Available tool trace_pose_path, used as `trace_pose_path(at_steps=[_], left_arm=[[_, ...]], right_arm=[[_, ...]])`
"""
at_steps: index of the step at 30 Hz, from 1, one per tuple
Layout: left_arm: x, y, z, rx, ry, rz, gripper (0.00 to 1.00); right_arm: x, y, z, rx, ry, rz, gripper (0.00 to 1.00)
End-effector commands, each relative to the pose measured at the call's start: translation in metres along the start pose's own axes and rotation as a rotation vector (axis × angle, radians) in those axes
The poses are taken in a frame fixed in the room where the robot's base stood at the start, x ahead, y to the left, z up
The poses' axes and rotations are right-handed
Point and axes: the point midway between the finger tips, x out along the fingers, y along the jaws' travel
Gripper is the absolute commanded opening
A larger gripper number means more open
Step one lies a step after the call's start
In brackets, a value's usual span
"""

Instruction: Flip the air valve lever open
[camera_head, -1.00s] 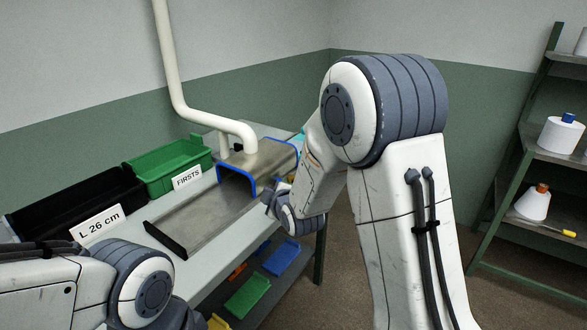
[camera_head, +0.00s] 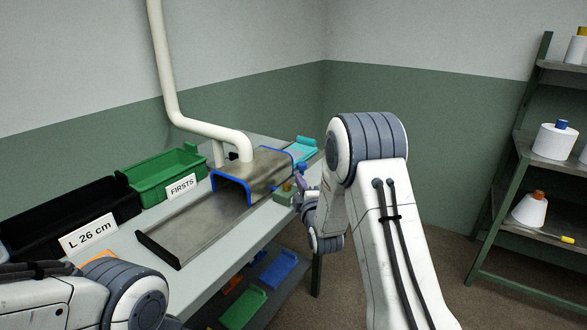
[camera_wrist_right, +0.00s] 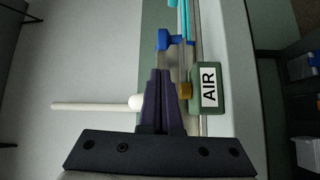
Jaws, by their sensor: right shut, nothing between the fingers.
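A green block labelled AIR (camera_wrist_right: 222,88) shows in the right wrist view, with a brass fitting (camera_wrist_right: 184,90) at its side. A blue part (camera_wrist_right: 172,40), which looks like the lever's end, lies just beyond my fingertips. In the head view the green block (camera_head: 283,198) sits at the table's right edge, partly hidden by my arm. My right gripper (camera_wrist_right: 163,73) is shut and empty, its purple fingers beside the brass fitting; I cannot tell whether they touch the lever. It also shows in the head view (camera_head: 302,185). My left gripper is out of view.
A metal tunnel with blue edging (camera_head: 262,170) stands left of the valve, under a cream pipe (camera_head: 205,128). A green bin (camera_head: 165,172) and a black bin (camera_head: 70,215) line the table's back. A teal item (camera_head: 300,148) lies behind the valve. A yarn shelf (camera_head: 530,170) stands right.

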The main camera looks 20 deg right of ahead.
Motion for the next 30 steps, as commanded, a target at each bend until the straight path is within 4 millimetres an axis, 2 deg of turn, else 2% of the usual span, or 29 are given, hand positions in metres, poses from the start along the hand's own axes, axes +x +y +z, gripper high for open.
trace_pose_path(at_steps=[6, 12, 18, 30], left_arm=[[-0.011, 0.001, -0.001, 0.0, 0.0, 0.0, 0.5], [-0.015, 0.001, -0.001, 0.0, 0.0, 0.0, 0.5], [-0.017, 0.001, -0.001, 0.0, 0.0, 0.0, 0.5], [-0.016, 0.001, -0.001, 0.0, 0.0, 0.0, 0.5]], right_arm=[[0.041, 0.002, 0.0, 0.001, 0.0, 0.001, 0.0], [0.068, 0.001, 0.0, 0.001, 0.0, 0.0, 0.0], [0.078, 0.0, 0.0, 0.001, 0.0, 0.0, 0.0], [0.078, 0.0, 0.002, 0.0, -0.006, 0.0, 0.0]])
